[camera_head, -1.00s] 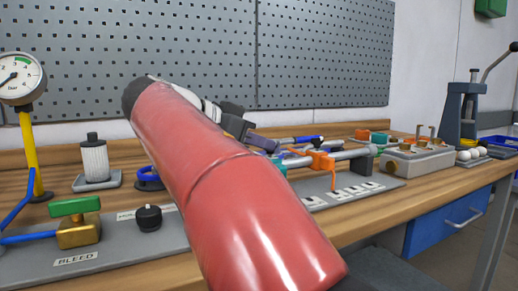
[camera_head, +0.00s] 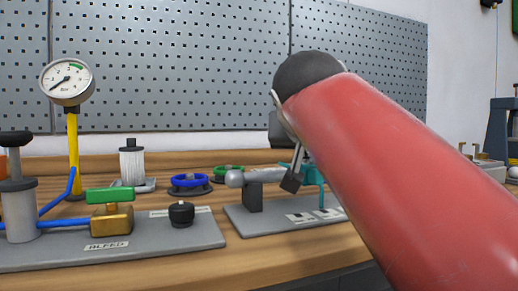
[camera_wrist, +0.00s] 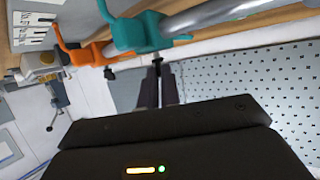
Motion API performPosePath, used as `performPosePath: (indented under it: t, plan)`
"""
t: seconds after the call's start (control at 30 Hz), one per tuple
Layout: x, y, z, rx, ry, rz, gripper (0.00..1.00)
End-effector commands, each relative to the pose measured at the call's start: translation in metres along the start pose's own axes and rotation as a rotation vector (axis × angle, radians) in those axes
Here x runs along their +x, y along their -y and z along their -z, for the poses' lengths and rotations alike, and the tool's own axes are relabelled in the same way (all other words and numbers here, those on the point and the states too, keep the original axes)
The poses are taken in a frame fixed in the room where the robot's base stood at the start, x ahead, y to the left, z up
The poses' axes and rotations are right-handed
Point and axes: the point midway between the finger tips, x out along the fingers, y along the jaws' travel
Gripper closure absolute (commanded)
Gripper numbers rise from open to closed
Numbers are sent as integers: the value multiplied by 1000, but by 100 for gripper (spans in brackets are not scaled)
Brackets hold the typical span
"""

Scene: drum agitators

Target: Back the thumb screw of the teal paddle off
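The teal paddle (camera_wrist: 140,32) sits on a grey horizontal shaft (camera_wrist: 215,14) in the wrist view. In the head view the teal paddle (camera_head: 312,174) is partly hidden behind my arm and gripper. A small dark thumb screw (camera_wrist: 157,61) sticks out below the teal hub in the wrist view. My gripper (camera_wrist: 158,78) points at it, with its two dark fingers close together and the screw lined up between their tips. Whether they touch it is not clear. My gripper (camera_head: 291,180) is just left of the teal paddle in the head view.
An orange paddle (camera_wrist: 88,53) with its own dark screw (camera_wrist: 110,74) is beside the teal one. The shaft's stand has a grey base plate (camera_head: 270,222). A bleed valve (camera_head: 111,213), black knob (camera_head: 181,213) and gauge (camera_head: 67,81) stand left. Pegboard (camera_head: 180,60) rises behind.

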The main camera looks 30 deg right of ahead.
Motion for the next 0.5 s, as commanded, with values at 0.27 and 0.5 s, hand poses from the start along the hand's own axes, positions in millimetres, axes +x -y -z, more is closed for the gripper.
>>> performPosePath:
  t: [0.27,0.5]
  plan:
    - [0,-7,1,-98,9,246,100]
    - [2,-12,2,-184,12,460,100]
